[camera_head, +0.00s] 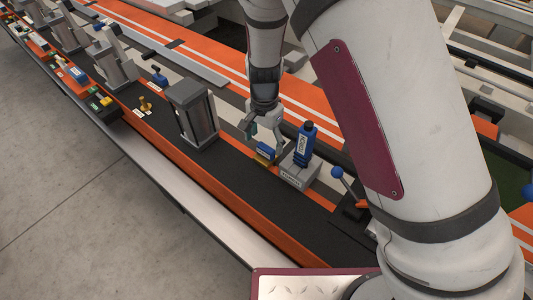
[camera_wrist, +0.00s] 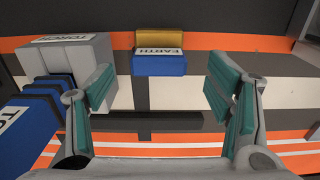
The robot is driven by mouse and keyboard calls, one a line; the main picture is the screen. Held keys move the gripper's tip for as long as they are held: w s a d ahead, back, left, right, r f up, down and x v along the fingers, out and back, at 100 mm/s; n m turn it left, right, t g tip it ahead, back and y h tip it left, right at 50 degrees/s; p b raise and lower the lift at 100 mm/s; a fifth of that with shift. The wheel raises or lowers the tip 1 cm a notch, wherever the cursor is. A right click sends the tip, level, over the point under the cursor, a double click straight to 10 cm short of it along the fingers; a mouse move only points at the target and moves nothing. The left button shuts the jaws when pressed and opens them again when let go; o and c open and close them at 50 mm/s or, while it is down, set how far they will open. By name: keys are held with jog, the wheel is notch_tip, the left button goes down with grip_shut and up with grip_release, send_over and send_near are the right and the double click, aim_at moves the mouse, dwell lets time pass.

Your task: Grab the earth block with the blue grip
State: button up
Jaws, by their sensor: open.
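The earth block has a blue grip (camera_head: 263,151) with a white label and a brass-coloured part. In the wrist view the earth block (camera_wrist: 160,65) lies ahead of my gripper (camera_wrist: 161,87), centred between the fingers but beyond their tips, with its label reading EARTH. My gripper (camera_head: 266,137) is open and empty, its teal pads apart on either side. In the head view it is close above the earth block, and I see no contact.
A blue torch (camera_head: 304,145) stands in a grey block (camera_head: 298,176) close to the right of the earth block. The grey block (camera_wrist: 75,57) is at left in the wrist view. A grey upright fixture (camera_head: 192,115) stands left on the dark bench (camera_head: 240,192).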

aim_at(266, 147)
jog(key=shift+d+f, duration=0.15)
jog(key=shift+f, duration=3.05)
jog(key=shift+w, duration=0.1)
jog(key=c, duration=1.7)
